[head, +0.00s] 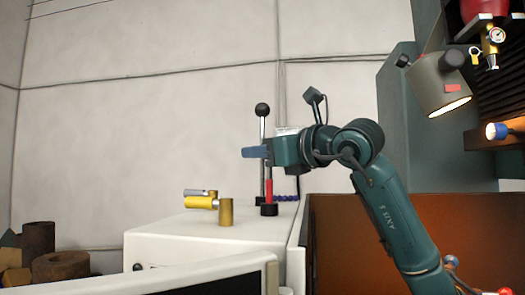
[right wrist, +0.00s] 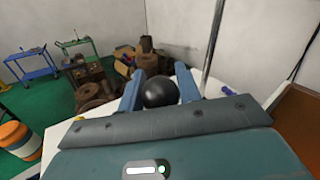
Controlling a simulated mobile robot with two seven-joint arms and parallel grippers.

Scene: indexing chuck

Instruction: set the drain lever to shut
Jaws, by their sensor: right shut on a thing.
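My right gripper (head: 254,152) reaches in from the right above the white cabinet, its blue fingers pointing left. In the right wrist view a black ball knob (right wrist: 160,92) sits between the two blue fingers, and the gripper is shut on it. Below the gripper, a red-sleeved lever shaft (head: 268,189) rises from a black base on the cabinet top; the gripper hides its upper end. I see no label showing which lever is the drain lever or where shut lies. My left gripper is out of view.
A tall metal rod with a black ball (head: 262,109) stands close beside the gripper; a rod (right wrist: 215,45) also shows in the right wrist view. A lit lamp (head: 440,85) hangs upper right.

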